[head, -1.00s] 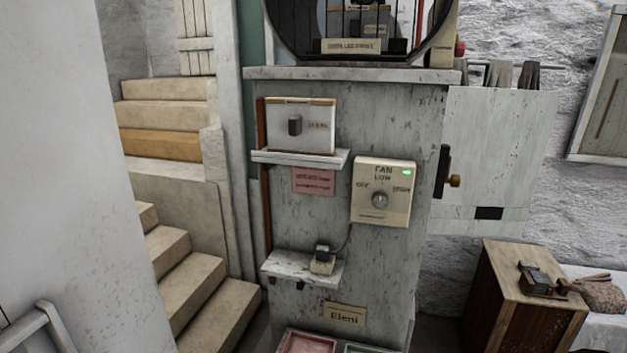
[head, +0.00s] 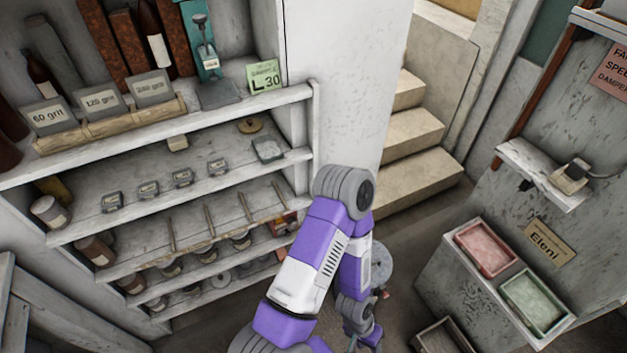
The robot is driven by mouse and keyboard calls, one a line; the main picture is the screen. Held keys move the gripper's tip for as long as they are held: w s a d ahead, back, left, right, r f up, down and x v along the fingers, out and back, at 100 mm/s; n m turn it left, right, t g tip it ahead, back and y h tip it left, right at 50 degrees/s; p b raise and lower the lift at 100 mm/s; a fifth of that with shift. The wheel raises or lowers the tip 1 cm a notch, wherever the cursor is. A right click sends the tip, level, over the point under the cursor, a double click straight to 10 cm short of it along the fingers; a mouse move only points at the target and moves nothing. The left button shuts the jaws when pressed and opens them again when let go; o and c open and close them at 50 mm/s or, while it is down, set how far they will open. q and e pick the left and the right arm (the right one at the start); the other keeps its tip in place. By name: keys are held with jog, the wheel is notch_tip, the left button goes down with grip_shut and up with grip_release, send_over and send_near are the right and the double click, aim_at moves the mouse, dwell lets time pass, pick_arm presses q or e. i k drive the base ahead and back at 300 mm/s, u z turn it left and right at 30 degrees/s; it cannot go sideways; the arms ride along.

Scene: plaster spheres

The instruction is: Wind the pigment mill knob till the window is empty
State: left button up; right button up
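I cannot make out a pigment mill, its knob or its window for certain in the head view. A grey round disc (head: 378,266) shows low behind my arm, with a small red part near it; my arm hides much of it, and I cannot tell what it belongs to. My purple and white arm rises from the bottom edge, bends at the elbow and points down. My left gripper (head: 364,344) is at its lower end, small and partly cut off by the bottom edge, so its fingers are unclear. My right gripper is not in view.
Shelves with grit boxes (head: 100,103), bottles, jars and a teal stand (head: 200,42) fill the left. Stone steps (head: 412,130) rise behind. At right are a red tray (head: 486,248), a green tray (head: 533,300) and a small ledge (head: 540,175) with a plug.

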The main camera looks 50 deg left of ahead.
aim_at(292, 222)
jog(key=u, duration=1.8)
jog(key=k, duration=0.55)
jog(key=u, duration=0.15)
